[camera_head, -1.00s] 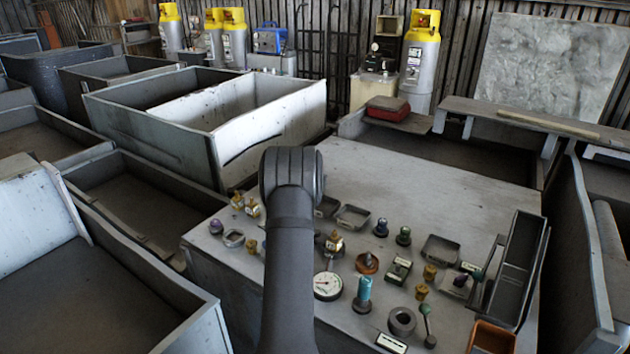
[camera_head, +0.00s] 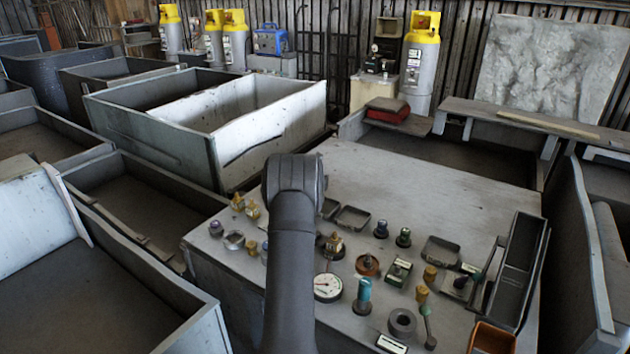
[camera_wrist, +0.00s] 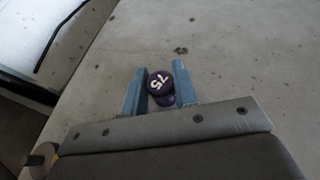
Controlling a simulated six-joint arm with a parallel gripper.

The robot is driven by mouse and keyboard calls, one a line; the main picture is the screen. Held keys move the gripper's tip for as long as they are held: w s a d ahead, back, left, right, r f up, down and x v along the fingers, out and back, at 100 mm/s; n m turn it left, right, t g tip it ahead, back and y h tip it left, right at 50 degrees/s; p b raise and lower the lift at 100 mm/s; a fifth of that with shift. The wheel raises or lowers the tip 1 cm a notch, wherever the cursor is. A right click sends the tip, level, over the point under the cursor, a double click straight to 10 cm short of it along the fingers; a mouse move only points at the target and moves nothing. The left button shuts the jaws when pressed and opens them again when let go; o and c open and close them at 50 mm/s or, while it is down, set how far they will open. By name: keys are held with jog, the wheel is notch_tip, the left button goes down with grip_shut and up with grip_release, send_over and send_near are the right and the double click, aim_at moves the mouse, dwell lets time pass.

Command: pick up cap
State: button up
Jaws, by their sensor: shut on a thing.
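A dark purple round cap (camera_wrist: 159,82) with white markings on its top sits between the two blue fingers of my gripper (camera_wrist: 158,88) in the wrist view. The fingers press on it from both sides, and its lower part is partly hidden. The pale worktop (camera_wrist: 235,60) shows behind and below it; I cannot tell whether the cap is clear of the surface. In the head view my gripper and the held cap are hidden behind my dark arm.
The grey bench (camera_head: 440,195) carries several small parts, a dial gauge (camera_head: 327,287), a teal-topped part (camera_head: 363,295) and a grey ring (camera_head: 402,322). The bench's back area is clear.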

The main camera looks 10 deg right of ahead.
jog(key=shift+r, duration=0.1)
jog(key=shift+r, duration=1.8)
jog(key=s+d+r, duration=0.7)
jog(key=s+d, duration=0.1)
